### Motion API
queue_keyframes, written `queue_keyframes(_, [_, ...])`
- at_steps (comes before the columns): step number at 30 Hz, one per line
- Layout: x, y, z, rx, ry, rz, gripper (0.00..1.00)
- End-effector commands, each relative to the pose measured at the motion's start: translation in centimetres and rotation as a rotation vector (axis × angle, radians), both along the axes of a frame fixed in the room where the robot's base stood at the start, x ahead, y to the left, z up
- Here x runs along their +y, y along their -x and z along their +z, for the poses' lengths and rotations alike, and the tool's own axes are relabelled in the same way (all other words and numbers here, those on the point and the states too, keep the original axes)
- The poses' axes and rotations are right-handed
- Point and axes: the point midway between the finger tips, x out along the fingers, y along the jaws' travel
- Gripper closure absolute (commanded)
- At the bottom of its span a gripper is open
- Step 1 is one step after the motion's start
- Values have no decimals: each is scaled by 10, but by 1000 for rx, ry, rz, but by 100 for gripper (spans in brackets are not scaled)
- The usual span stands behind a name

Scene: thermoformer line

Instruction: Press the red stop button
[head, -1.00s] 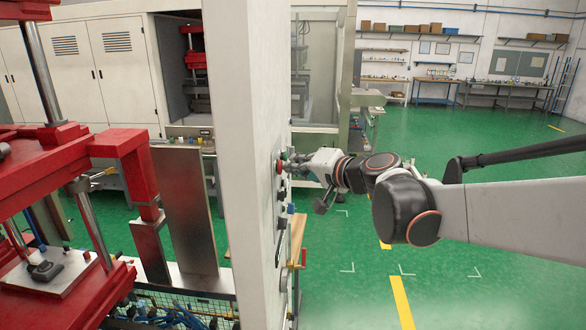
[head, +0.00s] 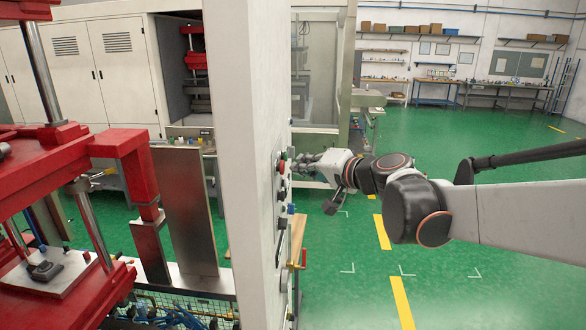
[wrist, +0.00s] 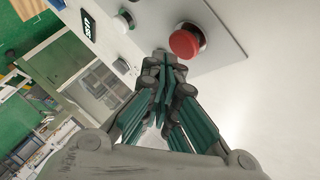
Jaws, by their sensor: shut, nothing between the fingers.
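The red stop button (wrist: 186,42) is a round mushroom head on a light panel plate in the wrist view. In the head view a small red button (head: 281,166) shows edge-on on the side of the white control panel (head: 249,120). My gripper (wrist: 165,58) is shut and empty, its tips just below and left of the red button in the wrist view. Whether the tips touch the panel or button cannot be told. In the head view my gripper (head: 300,161) is beside the panel's control face, at about the height of the red button.
A white button (wrist: 123,22) and a small black display (wrist: 88,36) sit left of the red button. Several knobs and a blue-tipped control (head: 291,209) line the panel below. The red press (head: 70,160) stands left of the panel. Green floor (head: 450,270) lies clear at right.

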Motion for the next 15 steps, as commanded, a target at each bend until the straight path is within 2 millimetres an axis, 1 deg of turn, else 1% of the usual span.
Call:
queue_keyframes(5, [-1, 0, 0, 0, 0, 0, 100])
queue_keyframes(8, [-7, 0, 0, 0, 0, -2, 100])
queue_keyframes(15, [-29, 1, 0, -1, 0, -2, 100])
